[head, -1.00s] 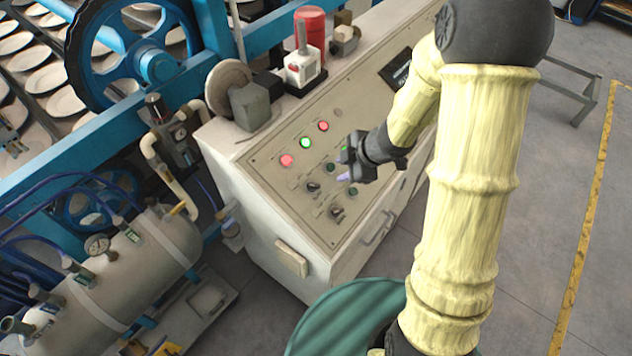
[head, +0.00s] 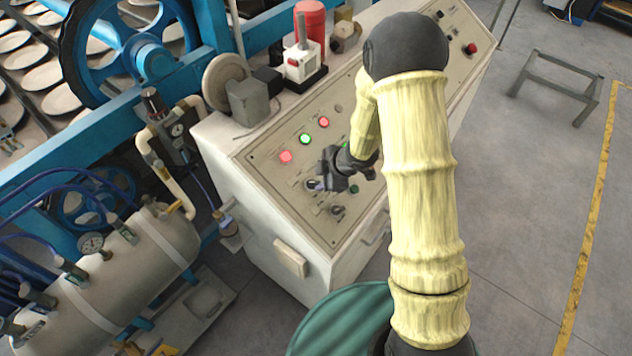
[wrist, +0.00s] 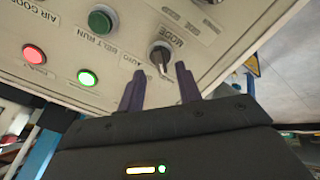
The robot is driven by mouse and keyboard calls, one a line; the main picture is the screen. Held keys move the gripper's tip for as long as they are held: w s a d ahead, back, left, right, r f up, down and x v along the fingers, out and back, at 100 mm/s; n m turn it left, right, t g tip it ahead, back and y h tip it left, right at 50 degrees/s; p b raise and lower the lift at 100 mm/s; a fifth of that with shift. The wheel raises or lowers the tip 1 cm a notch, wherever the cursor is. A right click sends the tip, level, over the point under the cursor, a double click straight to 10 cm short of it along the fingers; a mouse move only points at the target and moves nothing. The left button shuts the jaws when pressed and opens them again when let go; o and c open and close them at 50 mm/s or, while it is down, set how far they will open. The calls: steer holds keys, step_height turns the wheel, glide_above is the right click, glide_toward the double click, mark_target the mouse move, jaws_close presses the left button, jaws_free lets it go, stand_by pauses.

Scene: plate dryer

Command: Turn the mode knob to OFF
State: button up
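The mode knob (wrist: 161,54) is a dark rotary knob on the beige panel, with "MODE" and "AUTO" printed beside it in the wrist view. Its handle end points down in that picture, slightly to the right. My gripper (wrist: 158,78) is open, its two dark fingers apart with the knob's lower end near the gap between their tips. I cannot tell whether either finger touches the knob. An OFF label is not readable. In the head view my gripper (head: 322,178) is low over the panel and mostly hides the knob.
A green button (wrist: 100,20) marked "BELT RUN", a lit green lamp (wrist: 87,77) and a lit red lamp (wrist: 34,54) are near the knob. Another dark knob (head: 337,210) is close below my gripper. A white switch box (head: 303,68) stands on the cabinet's rear edge.

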mark_target(315, 182)
steer(key=shift+x, duration=2)
steer(key=shift+c, duration=0.2)
steer(key=c, duration=0.6)
